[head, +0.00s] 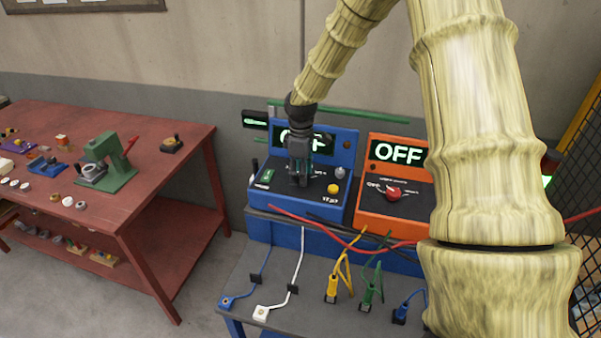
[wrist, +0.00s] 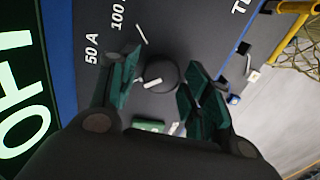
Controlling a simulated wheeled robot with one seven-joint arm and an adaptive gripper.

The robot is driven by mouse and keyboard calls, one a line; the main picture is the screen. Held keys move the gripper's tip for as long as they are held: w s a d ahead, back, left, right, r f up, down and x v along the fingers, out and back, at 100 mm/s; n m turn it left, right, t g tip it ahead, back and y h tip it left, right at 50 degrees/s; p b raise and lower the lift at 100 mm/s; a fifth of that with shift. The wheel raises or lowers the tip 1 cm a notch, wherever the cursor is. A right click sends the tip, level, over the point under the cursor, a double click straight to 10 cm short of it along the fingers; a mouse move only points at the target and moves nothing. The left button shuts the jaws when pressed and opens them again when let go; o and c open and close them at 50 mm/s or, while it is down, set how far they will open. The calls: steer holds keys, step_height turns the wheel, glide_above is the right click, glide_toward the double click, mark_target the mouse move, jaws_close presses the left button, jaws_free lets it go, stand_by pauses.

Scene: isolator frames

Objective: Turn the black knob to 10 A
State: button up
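The black knob (wrist: 163,75) sits on the sloped dark panel of the blue unit (head: 338,139). In the wrist view it lies between the two green-padded fingers of my gripper (wrist: 160,82), with visible gaps on both sides. A white mark shows on the knob, on its lower left side in that view. The printed labels "50 A" and "100" lie above and left of it; I cannot make out a 10 A label. In the head view my gripper (head: 299,170) points down over the panel and hides the knob. The fingers are apart.
An orange unit (head: 370,206) with a red knob (head: 393,193) stands to the right, its display reading OFF. The blue unit has a yellow button (head: 333,188). Cables with plugs lie on the grey bench (head: 255,290). A red table (head: 150,208) with tools stands left.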

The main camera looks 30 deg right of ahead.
stand_by(0.3)
step_height(320, 180, up, 12)
stand_by(0.6)
stand_by(0.4)
